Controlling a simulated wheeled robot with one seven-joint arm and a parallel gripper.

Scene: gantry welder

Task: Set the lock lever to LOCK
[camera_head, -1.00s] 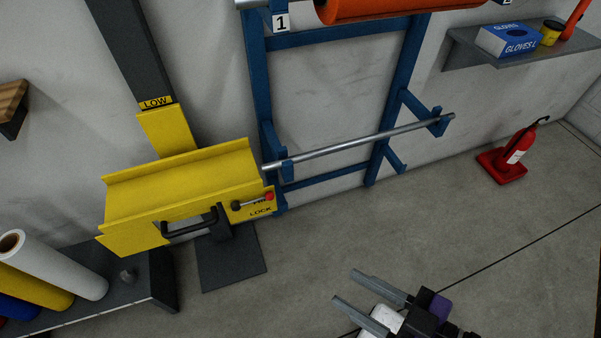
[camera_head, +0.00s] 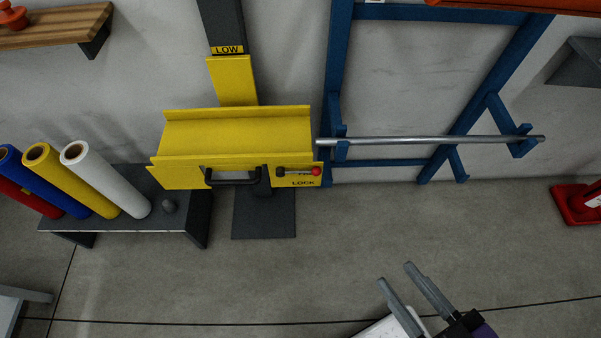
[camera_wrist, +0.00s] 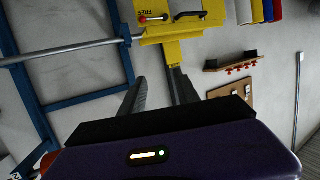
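The lock lever (camera_head: 298,172) is a short bar with a red knob at its right end and a dark end at its left. It lies about level on the front of the yellow carriage (camera_head: 236,135), above the word LOCK; the label behind it is partly hidden. It also shows upside down in the wrist view (camera_wrist: 154,18). My gripper (camera_head: 397,279) is open and empty, with its two grey fingers apart. It is to the right of the lever in the head view, nearer the camera and touching nothing.
A black handle (camera_head: 233,179) is left of the lever. A blue rack (camera_head: 338,70) with a steel bar (camera_head: 430,140) stands to the right. Coloured rolls (camera_head: 105,180) are on a dark stand at left. The floor before the carriage is clear.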

